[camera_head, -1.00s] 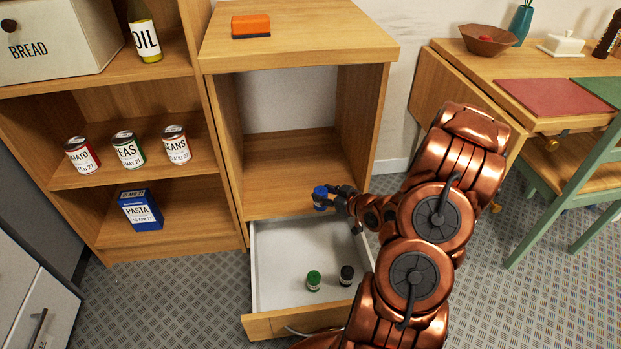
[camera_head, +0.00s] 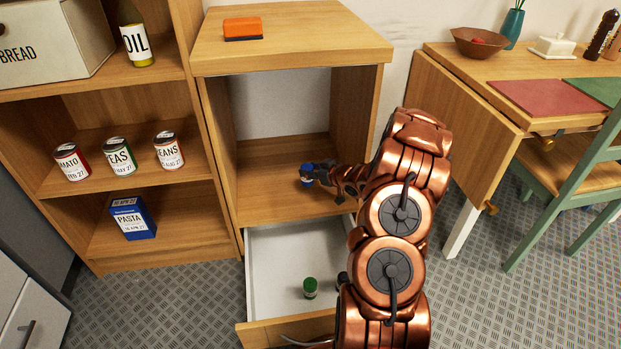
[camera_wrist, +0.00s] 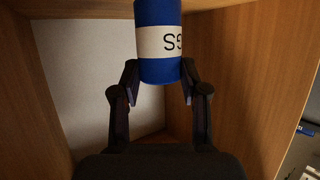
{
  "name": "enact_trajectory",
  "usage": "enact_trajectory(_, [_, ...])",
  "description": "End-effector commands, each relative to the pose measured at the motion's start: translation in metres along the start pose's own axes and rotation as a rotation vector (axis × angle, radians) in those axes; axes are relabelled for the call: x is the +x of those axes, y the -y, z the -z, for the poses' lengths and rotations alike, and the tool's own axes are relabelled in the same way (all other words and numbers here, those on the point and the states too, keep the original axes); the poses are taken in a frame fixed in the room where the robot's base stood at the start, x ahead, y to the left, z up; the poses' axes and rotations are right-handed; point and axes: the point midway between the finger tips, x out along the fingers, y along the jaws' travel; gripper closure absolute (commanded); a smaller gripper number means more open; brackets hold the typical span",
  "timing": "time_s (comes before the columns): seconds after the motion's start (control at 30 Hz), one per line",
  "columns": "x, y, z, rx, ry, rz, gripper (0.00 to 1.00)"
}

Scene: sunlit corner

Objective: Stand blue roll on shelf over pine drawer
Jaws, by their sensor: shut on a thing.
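The blue roll (camera_wrist: 158,65) has a white band with dark lettering that starts "S5". It is held upright between the two fingers of my gripper (camera_wrist: 158,85) in the wrist view. In the head view the blue roll (camera_head: 306,173) is in the open compartment over the drawer, with my gripper (camera_head: 320,175) at its right side. The shelf (camera_head: 265,205) is the floor of that compartment. I cannot tell whether the roll touches it. The pine drawer (camera_head: 270,333) below is pulled open. A green roll (camera_head: 310,288) stands inside it.
A dark roll (camera_head: 343,279) in the drawer is mostly hidden by my arm. The compartment has side walls and a top bearing an orange block (camera_head: 243,28). The shelf around the roll is clear. A bookcase with cans (camera_head: 119,157) stands left, a table (camera_head: 455,70) right.

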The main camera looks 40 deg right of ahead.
Motion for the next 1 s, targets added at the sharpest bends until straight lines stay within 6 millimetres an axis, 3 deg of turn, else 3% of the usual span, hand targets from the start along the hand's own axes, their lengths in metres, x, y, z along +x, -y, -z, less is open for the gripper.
enact_trajectory(0.2, [0.009, -0.005, 0.0, -0.002, -0.001, 0.0, 0.93])
enact_trajectory(0.43, [0.021, -0.004, -0.032, 0.003, 0.001, 0.001, 0.93])
enact_trajectory(0.83, [0.021, -0.004, -0.033, 0.0, 0.001, 0.001, 0.93])
enact_trajectory(0.87, [0.021, -0.004, -0.033, 0.0, 0.001, 0.001, 0.53])
enact_trajectory(1.0, [0.021, -0.004, -0.033, 0.0, 0.0, 0.0, 0.38])
